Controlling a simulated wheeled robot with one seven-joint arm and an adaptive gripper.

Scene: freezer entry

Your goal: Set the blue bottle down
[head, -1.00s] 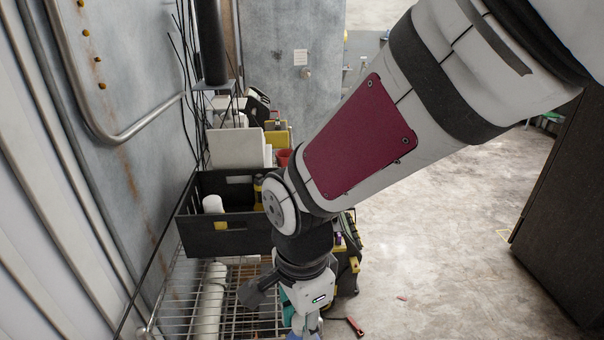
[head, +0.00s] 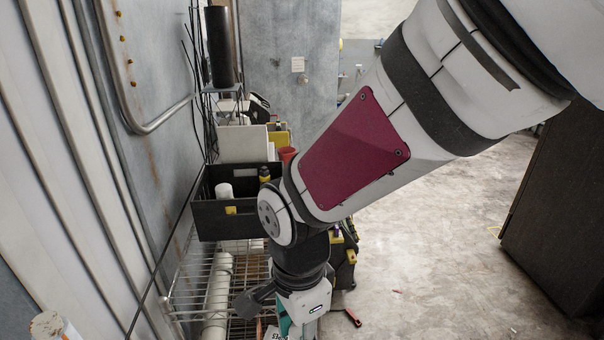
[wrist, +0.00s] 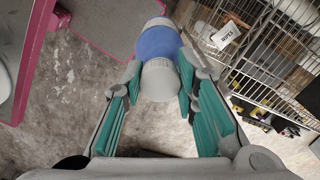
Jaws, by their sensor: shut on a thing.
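The blue bottle (wrist: 157,42) shows in the wrist view, with a blue body and a pale grey cap facing the camera. My gripper (wrist: 160,72) has its teal-padded fingers on either side of the bottle, closed on it near the cap end. The bottle's far end is hidden, and I cannot tell whether it touches anything beneath. In the head view my gripper (head: 296,327) is cut off by the bottom edge, and the bottle is not visible there.
A wire rack (head: 194,272) holds a white roll (head: 217,292); a black crate (head: 215,220) sits above it. A pink-framed grey surface (wrist: 108,22) lies at upper left in the wrist view. A dark cabinet (head: 560,215) stands right, with open floor between.

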